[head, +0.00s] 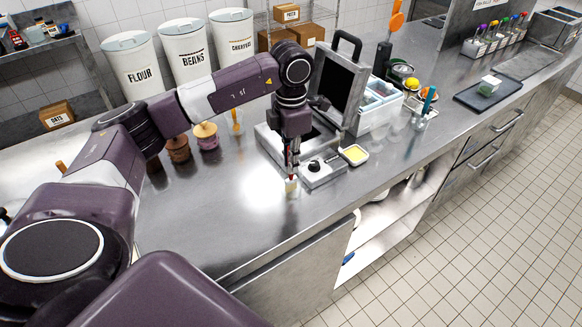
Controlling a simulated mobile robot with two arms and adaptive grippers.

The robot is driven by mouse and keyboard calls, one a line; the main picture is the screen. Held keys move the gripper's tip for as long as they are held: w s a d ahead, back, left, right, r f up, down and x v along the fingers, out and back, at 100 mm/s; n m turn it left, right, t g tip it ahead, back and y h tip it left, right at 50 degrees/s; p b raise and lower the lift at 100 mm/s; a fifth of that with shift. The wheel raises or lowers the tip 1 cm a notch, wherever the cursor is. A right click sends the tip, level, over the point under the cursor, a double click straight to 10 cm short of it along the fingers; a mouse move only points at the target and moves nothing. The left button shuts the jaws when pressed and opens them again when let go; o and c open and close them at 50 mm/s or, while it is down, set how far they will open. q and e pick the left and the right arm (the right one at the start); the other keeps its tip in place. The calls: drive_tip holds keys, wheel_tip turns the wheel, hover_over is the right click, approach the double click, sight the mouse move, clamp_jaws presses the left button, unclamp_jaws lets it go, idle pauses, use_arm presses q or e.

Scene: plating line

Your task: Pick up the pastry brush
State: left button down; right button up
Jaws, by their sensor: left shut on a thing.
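My left gripper (291,163) points down over the steel counter, in front of the open grill press. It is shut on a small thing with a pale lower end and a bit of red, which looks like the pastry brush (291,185). The fingers hide most of the brush, which hangs roughly upright. Whether its lower end touches the counter is hard to tell. A small square dish of yellow liquid (355,154) stands to the right of the gripper. My right gripper is not in view.
The grill press (323,172) has its lid (340,80) raised close behind my left gripper. A white container (378,108), clear glasses (393,130) and a cup of utensils (421,121) stand to the right. Lidded jars (206,135) stand to the left. The counter's front is clear.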

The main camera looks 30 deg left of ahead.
use_arm(q)
drive_tip(key=shift+r, duration=0.1)
drive_tip(key=shift+r, duration=0.55)
wheel_tip(320, 180, up, 6)
drive_tip(key=shift+w+r+b, duration=0.1)
drive_tip(key=shift+r+b, duration=0.1)
drive_tip(key=shift+b, duration=0.85)
wheel_tip(320, 180, up, 12)
drive_tip(key=p, duration=0.2)
drive_tip(key=shift+r, duration=0.2)
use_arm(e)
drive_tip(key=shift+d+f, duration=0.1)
use_arm(q)
drive_tip(key=shift+f, duration=0.1)
idle(0.5)
